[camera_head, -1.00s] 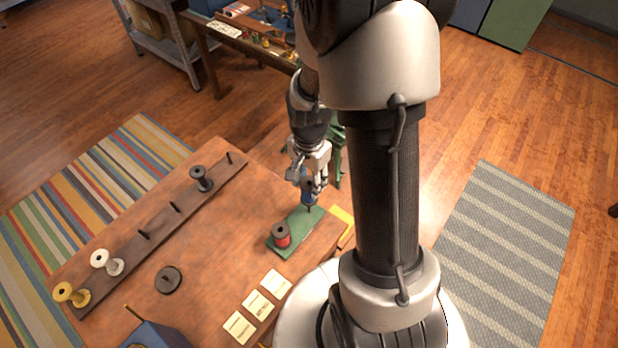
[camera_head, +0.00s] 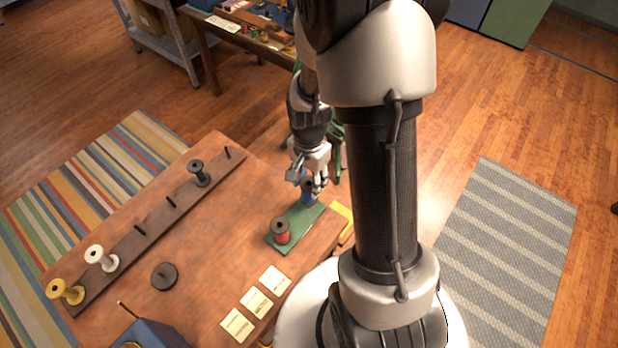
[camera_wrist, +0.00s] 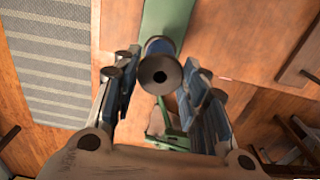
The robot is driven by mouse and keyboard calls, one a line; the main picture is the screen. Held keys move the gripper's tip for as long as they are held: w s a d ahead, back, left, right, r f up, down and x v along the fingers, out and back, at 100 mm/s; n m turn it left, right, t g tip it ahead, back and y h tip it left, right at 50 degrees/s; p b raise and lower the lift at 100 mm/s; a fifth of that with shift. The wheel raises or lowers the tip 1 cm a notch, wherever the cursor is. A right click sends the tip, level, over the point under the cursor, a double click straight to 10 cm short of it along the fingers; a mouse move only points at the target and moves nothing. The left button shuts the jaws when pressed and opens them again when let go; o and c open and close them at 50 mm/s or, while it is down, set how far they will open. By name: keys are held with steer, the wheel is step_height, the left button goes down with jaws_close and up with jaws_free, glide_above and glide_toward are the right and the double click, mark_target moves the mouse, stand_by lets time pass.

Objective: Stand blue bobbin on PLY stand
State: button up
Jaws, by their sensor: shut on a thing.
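The blue bobbin (camera_head: 309,198) is at the far end of the green stand (camera_head: 296,228). My gripper (camera_head: 312,188) is shut on it from above. The bobbin looks upright, low over or on the stand; I cannot tell if it touches the board. The peg at that end is hidden. In the wrist view the bobbin's dark round top (camera_wrist: 160,75) with its centre hole lies between the two fingers, and the green stand (camera_wrist: 166,18) shows behind it. A red bobbin (camera_head: 281,233) stands on the near end of the stand.
A dark rack (camera_head: 155,226) with pegs holds yellow (camera_head: 66,291), white (camera_head: 101,258) and dark (camera_head: 199,173) bobbins. A dark round base with a short peg (camera_head: 164,276), several cream cards (camera_head: 255,301) and a blue box (camera_head: 150,335) are on the table.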

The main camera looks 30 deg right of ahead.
steer(key=shift+f+b, duration=1.6)
steer(key=shift+f, duration=0.55)
steer(key=o, duration=0.8)
steer(key=shift+o, duration=0.2)
steer(key=shift+r, duration=0.15)
step_height(320, 180, up, 12)
